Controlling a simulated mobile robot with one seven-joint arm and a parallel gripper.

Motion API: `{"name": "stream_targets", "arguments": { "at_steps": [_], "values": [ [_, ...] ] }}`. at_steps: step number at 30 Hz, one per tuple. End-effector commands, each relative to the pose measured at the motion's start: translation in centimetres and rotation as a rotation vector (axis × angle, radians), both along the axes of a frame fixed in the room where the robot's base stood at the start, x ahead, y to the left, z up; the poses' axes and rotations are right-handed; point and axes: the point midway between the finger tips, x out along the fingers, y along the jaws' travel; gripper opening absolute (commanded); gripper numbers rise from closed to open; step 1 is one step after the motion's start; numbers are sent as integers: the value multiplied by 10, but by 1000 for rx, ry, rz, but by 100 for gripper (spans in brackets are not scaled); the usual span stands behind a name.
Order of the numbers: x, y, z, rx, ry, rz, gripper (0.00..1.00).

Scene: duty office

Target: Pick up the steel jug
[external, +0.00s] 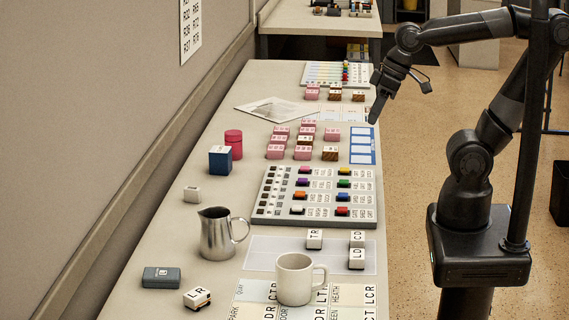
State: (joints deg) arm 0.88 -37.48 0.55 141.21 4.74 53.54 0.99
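The steel jug (217,236) stands upright on the desk at the lower left, with its handle toward the right. It is a plain metal jug with a spout at its upper left. My gripper (374,112) is at the desk's right edge, much farther back than the jug, pointing down. It is well apart from the jug and nothing shows in it. The fingers are seen edge-on, so I cannot tell whether they are open or shut.
A white mug (294,281) stands right of and nearer than the jug. A grey case (161,277) and a white block (197,298) lie in front. A board with coloured pieces (315,196) lies behind right.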

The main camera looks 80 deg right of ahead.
Motion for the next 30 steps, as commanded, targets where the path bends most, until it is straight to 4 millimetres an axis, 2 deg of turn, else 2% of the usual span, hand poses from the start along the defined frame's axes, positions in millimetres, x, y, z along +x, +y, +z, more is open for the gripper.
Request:
{"name": "stream_targets", "arguments": {
  "at_steps": [18, 30],
  "values": [
    [93, 75, -65, 506, 572, -280, 30],
    [163, 112, -118, 863, 923, -491, 30]
  ]
}}
